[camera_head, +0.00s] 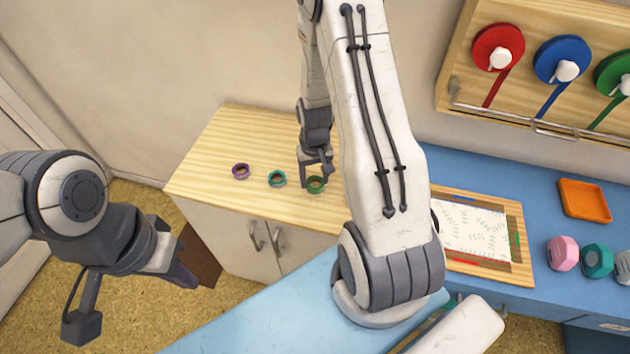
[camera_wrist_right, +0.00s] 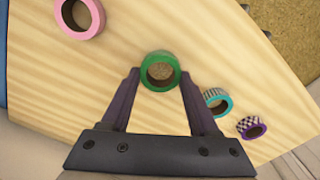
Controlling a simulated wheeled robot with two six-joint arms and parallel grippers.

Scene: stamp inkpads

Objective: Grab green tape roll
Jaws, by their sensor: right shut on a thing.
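The green tape roll (camera_head: 316,185) is near the right part of the wooden countertop. In the right wrist view the green roll (camera_wrist_right: 160,71) sits between the fingertips of my right gripper (camera_wrist_right: 159,78), which is shut on it. In the head view my right gripper (camera_head: 316,170) reaches down to the roll, and my arm covers the counter to its right. My left gripper (camera_head: 180,265) is at the lower left, away from the counter; its jaws are not clear.
A teal roll (camera_head: 277,179) and a purple roll (camera_head: 241,171) lie to the left on the counter (camera_head: 215,155). A pink roll (camera_wrist_right: 80,16) shows in the wrist view. A blue desk (camera_head: 465,172) with a framed sheet and an orange tray (camera_head: 584,201) stands right.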

